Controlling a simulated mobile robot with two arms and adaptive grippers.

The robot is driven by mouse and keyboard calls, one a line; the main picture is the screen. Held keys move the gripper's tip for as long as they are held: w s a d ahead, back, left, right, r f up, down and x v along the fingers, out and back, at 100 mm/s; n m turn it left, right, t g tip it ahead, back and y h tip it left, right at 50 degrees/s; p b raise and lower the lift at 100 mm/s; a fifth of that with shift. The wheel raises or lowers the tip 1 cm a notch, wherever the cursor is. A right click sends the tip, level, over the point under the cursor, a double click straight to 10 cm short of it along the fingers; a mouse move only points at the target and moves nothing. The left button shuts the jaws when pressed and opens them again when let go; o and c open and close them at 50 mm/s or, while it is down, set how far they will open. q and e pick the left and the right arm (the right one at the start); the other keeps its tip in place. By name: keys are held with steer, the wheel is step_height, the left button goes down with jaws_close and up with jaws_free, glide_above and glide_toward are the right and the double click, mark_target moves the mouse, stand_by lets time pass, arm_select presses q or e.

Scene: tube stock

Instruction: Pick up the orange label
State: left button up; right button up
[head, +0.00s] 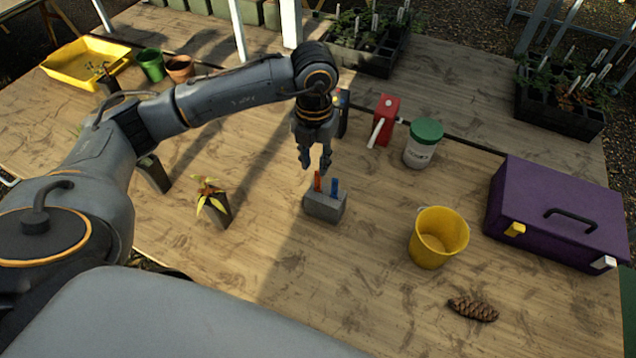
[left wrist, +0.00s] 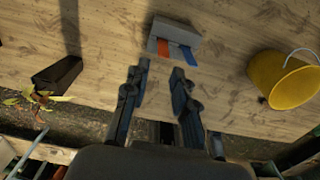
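The orange label (head: 317,181) stands upright in a small grey block (head: 324,206) near the middle of the table, beside a blue label (head: 334,187) in the same block. In the left wrist view the orange label (left wrist: 162,47) is at the left of the block (left wrist: 176,33) and the blue label (left wrist: 181,52) at its right. My left gripper (head: 315,165) points down just above the orange label, its fingers apart. In the left wrist view the gripper (left wrist: 160,75) is open and empty, with the labels beyond its fingertips. My right gripper is not in view.
A yellow bucket (head: 438,238) and a purple case (head: 560,212) stand to the right. A dark pot with a yellowed plant (head: 213,205) is left of the block. A white jar with green lid (head: 423,145) stands behind. The table front is mostly clear, with a pinecone (head: 473,309).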

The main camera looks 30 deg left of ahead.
mark_target(318, 187)
arm_select(q)
steer(key=f+p, duration=0.1)
steer(key=f, duration=0.1)
steer(key=w+f+p, duration=0.1)
steer(key=f, duration=0.1)
steer(key=shift+d+f, duration=0.1)
steer(key=shift+f, duration=0.7)
steer(key=shift+c, duration=0.5)
steer(key=c, duration=0.4)
steer(key=shift+o, duration=0.2)
